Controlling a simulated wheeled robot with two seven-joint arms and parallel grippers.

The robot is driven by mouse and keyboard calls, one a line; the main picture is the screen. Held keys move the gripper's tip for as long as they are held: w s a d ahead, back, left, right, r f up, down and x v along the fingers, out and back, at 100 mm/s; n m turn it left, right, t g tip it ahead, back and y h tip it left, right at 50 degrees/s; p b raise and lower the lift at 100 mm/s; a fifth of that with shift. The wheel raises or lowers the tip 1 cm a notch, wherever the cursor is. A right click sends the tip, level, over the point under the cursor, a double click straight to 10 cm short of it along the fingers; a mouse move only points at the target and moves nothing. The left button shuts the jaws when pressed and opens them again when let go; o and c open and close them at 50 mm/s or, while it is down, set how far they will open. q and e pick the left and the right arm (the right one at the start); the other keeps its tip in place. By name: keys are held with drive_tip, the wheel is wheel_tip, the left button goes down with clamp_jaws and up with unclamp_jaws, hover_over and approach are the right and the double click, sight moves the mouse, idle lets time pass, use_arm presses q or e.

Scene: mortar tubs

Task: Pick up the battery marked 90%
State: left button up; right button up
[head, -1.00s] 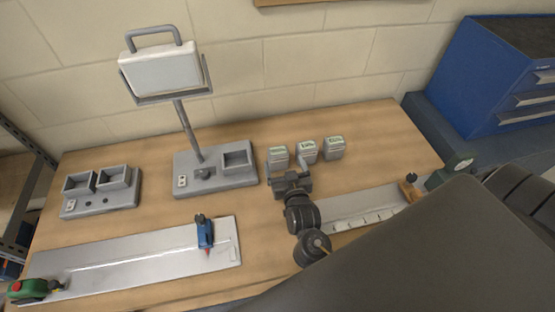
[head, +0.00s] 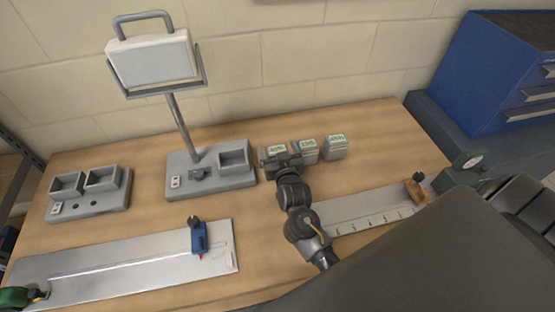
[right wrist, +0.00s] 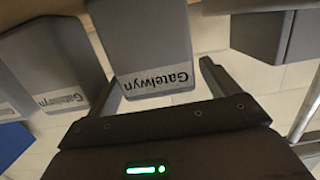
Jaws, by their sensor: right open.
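Three grey batteries with green-and-white top labels stand in a row at the back of the bench: left (head: 277,149), middle (head: 308,153) and right (head: 336,150). Their percentage labels are too small to read surely. My right gripper (head: 280,161) is open at the left battery, hiding its lower front. In the right wrist view its two fingers stand on either side of that battery (right wrist: 148,40), apart from gripping it; a "Gatelwyn" label shows on its face. The middle battery (right wrist: 62,60) is beside it, outside the fingers. My left gripper is not in view.
A grey lamp stand (head: 212,178) with an empty-looking socket is close left of the batteries. A two-socket grey block (head: 90,196) is farther left. Metal rails lie at front left (head: 120,268) and right (head: 360,205). A blue drawer cabinet (head: 490,80) stands right.

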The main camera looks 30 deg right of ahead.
drive_tip(key=shift+c, duration=0.5)
drive_tip(key=c, duration=1.2)
drive_tip(key=shift+c, duration=0.3)
drive_tip(key=shift+r, duration=0.15)
